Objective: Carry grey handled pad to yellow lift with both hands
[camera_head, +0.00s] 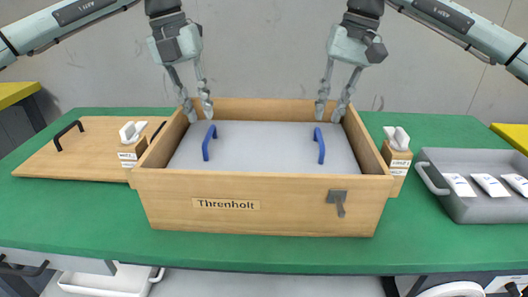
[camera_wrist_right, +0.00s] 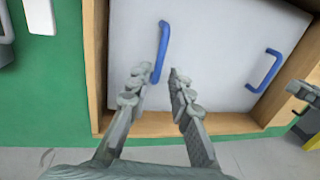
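The grey pad (camera_head: 262,149) lies flat inside an open wooden box (camera_head: 160,208) labelled Threnholt. It has two blue handles, a left one (camera_head: 209,142) and a right one (camera_head: 319,146). My left gripper (camera_head: 199,112) is open and empty above the box's back left part. My right gripper (camera_head: 329,113) is open and empty above the back right part. In the right wrist view the right handle (camera_wrist_right: 162,50) shows beyond and between my open fingers (camera_wrist_right: 158,82); I see no grip on it. Yellow surfaces show at the left edge (camera_head: 15,93) and right edge (camera_head: 512,136); I cannot tell which is the lift.
The box stands on a green table (camera_head: 110,235). A wooden lid-like board (camera_head: 85,150) with a black handle lies left. Tissue-topped small boxes (camera_head: 131,150) (camera_head: 397,155) flank the box. A grey tray (camera_head: 480,208) with white packets is at right. The front table strip is clear.

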